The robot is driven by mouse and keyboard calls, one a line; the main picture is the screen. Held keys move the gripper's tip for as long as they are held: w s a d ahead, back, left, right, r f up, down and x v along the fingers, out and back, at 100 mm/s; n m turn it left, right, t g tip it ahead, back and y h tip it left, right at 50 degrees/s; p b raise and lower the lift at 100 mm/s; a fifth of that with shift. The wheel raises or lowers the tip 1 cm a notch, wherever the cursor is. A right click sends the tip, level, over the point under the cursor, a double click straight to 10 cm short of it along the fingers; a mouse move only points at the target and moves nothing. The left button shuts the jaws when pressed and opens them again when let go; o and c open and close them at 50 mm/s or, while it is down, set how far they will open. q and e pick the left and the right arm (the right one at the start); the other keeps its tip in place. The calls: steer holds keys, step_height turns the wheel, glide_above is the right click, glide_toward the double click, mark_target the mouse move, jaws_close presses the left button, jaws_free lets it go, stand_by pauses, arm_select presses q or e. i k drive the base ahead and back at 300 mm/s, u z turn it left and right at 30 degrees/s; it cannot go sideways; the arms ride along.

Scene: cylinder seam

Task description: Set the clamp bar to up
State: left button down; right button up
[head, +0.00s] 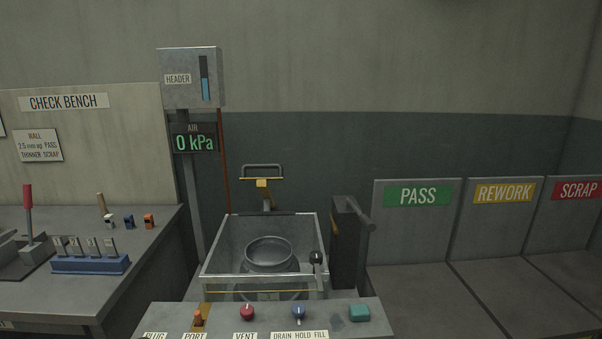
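A grey U-shaped bar handle (262,169) with a yellow block (262,183) under it stands raised behind the open metal tank (225,262). It looks like the clamp bar, but no label on it can be read. A grey arm with a rounded end (354,213) sits on a dark upright block at the tank's right. A round metal cylinder (269,252) sits inside the tank, open end up. Neither of my grippers shows in the head view.
A front panel (225,311) carries an orange port lever, a red vent knob, a blue drain/hold/fill knob and a teal button. The check bench (155,240) is left; PASS, REWORK and SCRAP bays (425,290) are right and empty.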

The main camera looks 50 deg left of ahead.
mark_target(262, 186)
steer(key=u, duration=0.2)
steer(key=i, duration=0.9)
steer(key=u, duration=0.8)
